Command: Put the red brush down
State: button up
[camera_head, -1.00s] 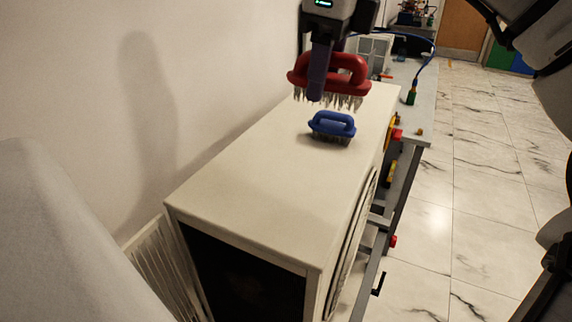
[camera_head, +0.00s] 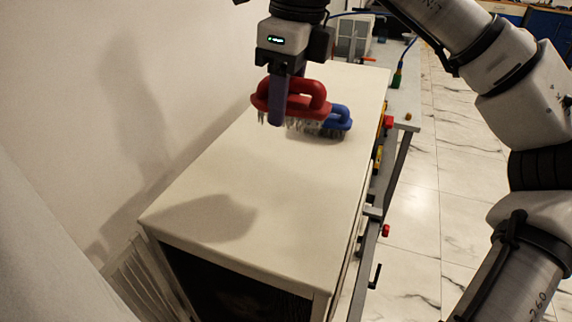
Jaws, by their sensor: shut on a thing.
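The red brush (camera_head: 305,100) has a red loop handle and grey bristles pointing down. My gripper (camera_head: 277,112) is shut on its handle, with one purple finger showing in front. The brush appears held above the white cabinet top (camera_head: 225,170); the exact gap under the bristles is hard to tell. A blue brush (camera_head: 338,120) stands bristles down on the cabinet top, behind and to the right of the red one. The red brush hides part of it.
The near part of the cabinet top is clear. A plain wall (camera_head: 60,100) runs along the left. A grey bench frame (camera_head: 385,200) with red knobs and a black crank stands along the right side, beside the marble floor (camera_head: 450,165).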

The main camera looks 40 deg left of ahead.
notch_tip(320, 180, down, 11)
jog(key=shift+f+p, duration=0.2)
jog(key=shift+p, duration=0.5)
jog(key=shift+f, duration=0.15)
jog(key=o, duration=0.9)
jog(key=r, duration=0.4)
jog(key=d+r+b, duration=0.1)
jog(key=r, duration=0.3)
jog(key=r+b, duration=0.1)
jog(key=r, duration=0.3)
jog(key=shift+w+d+r, duration=0.15)
